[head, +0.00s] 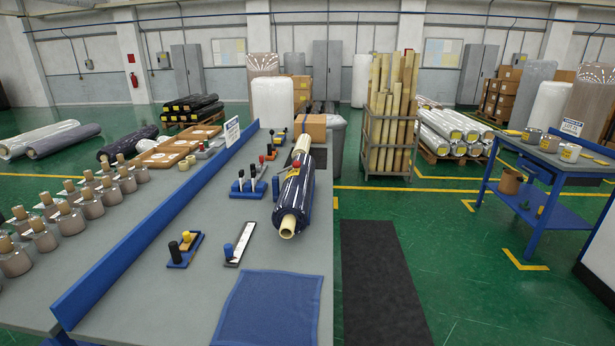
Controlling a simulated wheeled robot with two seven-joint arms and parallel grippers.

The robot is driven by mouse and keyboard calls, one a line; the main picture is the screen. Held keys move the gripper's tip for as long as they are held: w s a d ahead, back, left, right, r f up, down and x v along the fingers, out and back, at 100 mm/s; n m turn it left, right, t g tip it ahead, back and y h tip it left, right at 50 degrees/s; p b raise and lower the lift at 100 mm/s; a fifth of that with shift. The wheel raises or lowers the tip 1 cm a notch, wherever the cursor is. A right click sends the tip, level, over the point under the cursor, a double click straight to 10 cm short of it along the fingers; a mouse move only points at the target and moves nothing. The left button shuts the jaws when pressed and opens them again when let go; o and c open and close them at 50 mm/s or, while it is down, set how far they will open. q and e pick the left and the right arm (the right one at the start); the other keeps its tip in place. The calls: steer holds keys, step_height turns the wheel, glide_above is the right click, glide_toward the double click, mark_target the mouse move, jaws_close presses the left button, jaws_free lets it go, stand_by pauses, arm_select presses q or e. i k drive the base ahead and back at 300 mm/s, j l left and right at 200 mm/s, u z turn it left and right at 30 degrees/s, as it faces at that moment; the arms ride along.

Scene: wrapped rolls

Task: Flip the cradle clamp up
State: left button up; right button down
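A dark blue wrapped roll (297,195) with a pale core sticking out at both ends lies lengthwise on the grey table. What holds it from below is mostly hidden by the roll. Beside its far end stand a red-knobbed part (262,160) and a black-knobbed upright part (270,148). I cannot tell which part is the cradle clamp, or whether it is up or down. Neither of my grippers is in the head view.
On the table are a blue rack (248,190) of handled tools, a blue base with black and yellow knobs (184,250), a blue-knobbed plate (240,245) and a blue mat (270,308). A blue divider (150,245) separates several capped jars (90,203). A carton (310,127) stands behind.

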mark_target(296, 164)
steer(key=i+l+u, duration=0.2)
steer(key=l, duration=0.25)
steer(key=i+l+u, duration=0.15)
steer(key=l, duration=0.3)
steer(key=i+l+u, duration=0.2)
steer(key=l, duration=0.3)
steer(key=l+u, duration=0.15)
steer(key=l, duration=0.35)
steer(key=i+l+u, duration=0.2)
steer(key=l, duration=0.35)
steer(key=k, duration=0.1)
